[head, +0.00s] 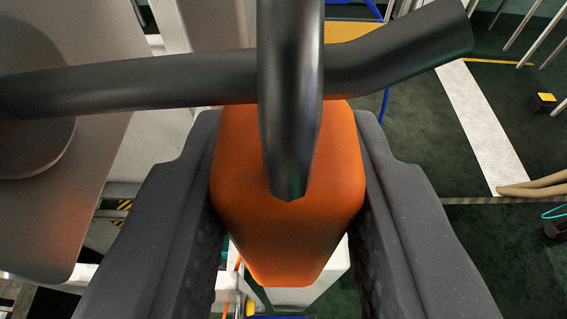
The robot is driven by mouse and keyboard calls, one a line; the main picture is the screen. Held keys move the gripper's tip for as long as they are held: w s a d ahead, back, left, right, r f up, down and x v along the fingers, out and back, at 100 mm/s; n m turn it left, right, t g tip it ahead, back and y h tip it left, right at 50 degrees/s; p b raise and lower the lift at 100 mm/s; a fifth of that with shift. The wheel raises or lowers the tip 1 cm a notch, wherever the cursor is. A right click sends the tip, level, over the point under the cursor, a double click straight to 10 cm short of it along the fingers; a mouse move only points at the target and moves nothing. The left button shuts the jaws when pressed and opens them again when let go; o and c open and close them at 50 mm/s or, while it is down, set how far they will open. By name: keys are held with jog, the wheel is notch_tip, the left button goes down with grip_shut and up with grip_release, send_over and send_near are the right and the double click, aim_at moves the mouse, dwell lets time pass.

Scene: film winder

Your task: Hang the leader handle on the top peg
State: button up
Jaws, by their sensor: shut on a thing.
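The leader handle (288,235) has an orange, tapered body, held between the two dark grey fingers of my gripper (288,160). A dark hook (290,70) runs down from the top edge, and its tip overlaps the orange body in the picture. A dark metal peg (160,85) extends from a round mount on the left, and its free end bends upward at the right. The hook crosses in front of the peg just above the orange body. Where the hook joins the body is hidden, and I cannot tell whether hook and peg touch.
A grey-brown panel (95,215) carries the peg's round mount (35,145) at the left, close to my left finger. White machine parts lie behind it. At the right are a dark green floor (425,135), a pale strip (485,130) and metal rods.

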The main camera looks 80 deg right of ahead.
jog(key=shift+w, duration=0.3)
jog(key=shift+f, duration=0.15)
jog(key=shift+f, duration=0.4)
jog(key=shift+f, duration=0.2)
grip_shut()
jog(key=o, duration=1.1)
grip_release()
jog(key=shift+r, duration=0.1)
jog(key=shift+a, duration=0.1)
jog(key=b+v, duration=0.1)
jog(key=v, duration=1.2)
jog(key=shift+a, duration=0.35)
